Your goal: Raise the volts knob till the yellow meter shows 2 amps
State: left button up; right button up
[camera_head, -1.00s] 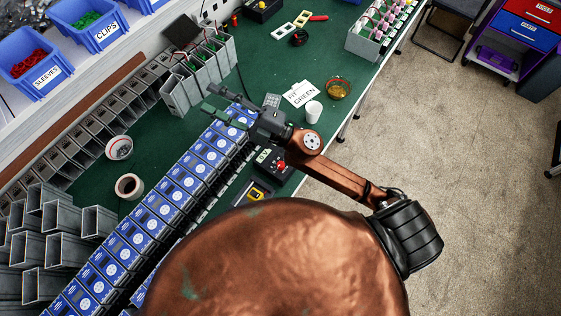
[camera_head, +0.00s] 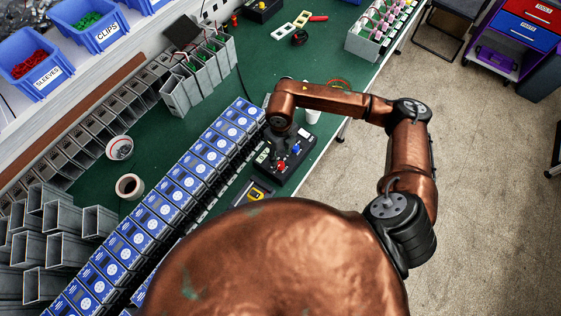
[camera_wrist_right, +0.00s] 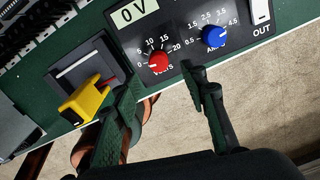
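The black power supply (camera_head: 291,145) stands on the green bench; its display reads 0 V in the right wrist view (camera_wrist_right: 134,12). The red volts knob (camera_wrist_right: 159,62) sits left of the blue amps knob (camera_wrist_right: 214,36). My right gripper (camera_wrist_right: 167,103) is open and empty, its two dark fingers apart, just short of the red knob and not visibly around it. In the head view my right gripper (camera_head: 271,138) is partly hidden under its wrist. My left gripper is out of view.
A long row of blue-labelled units (camera_head: 170,200) runs beside the supply. A white cup (camera_head: 312,116) is partly covered by my right arm. Tape rolls (camera_head: 129,187) and grey empty housings (camera_head: 62,220) lie at left.

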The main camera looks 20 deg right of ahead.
aim_at(281, 164)
jog(key=shift+a+f+p, duration=0.1)
jog(key=shift+f+p, duration=0.4)
jog(key=shift+f, duration=2.65)
jog(key=shift+c, duration=0.7)
grip_shut()
